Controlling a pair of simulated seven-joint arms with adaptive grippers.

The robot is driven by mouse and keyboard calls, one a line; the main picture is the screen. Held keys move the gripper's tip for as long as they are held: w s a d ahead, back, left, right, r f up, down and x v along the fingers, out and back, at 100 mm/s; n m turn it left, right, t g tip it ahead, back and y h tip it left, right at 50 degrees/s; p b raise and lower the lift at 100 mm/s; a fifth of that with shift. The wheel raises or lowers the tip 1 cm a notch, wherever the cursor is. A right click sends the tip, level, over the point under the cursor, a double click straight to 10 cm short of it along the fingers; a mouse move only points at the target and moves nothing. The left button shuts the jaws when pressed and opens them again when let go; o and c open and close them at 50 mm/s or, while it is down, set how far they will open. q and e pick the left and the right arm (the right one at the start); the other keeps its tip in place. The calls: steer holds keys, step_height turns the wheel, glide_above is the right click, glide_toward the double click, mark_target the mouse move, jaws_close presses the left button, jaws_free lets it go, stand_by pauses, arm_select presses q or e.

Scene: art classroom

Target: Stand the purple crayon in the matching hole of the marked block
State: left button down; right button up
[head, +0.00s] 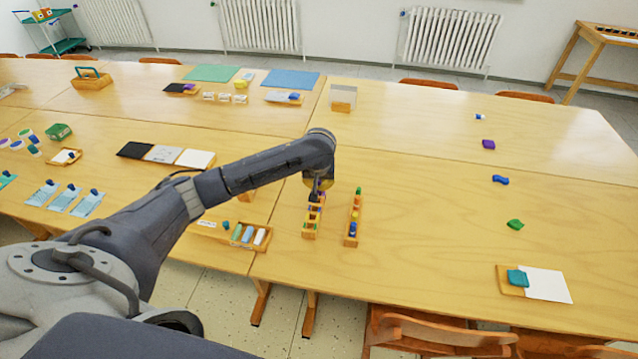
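My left gripper (316,196) points down over the far end of a narrow wooden block (309,234), hiding part of it. The block shows small dark and coloured patches along its top. A small purple patch shows by the fingertips; whether it is the purple crayon or a mark on the block is too small to tell. I cannot tell whether the fingers are open or shut. A second narrow wooden block (350,241) stands just to the right, with several coloured pieces, among them green, red, yellow and blue, in a row. My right gripper is not in view.
A wooden tray (262,222) with coloured pieces lies left of the blocks. A purple lump (488,144), a blue piece (500,180) and a green piece (515,224) lie at the right, with a teal block (517,278) nearer. The table between is clear.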

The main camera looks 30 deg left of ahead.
arm_select(q)
steer(key=shift+f, duration=0.25)
stand_by(0.4)
steer(key=c, duration=2.1)
jaws_free()
steer(key=o, duration=0.6)
steer(key=o, duration=0.3)
steer(key=shift+r, duration=3)
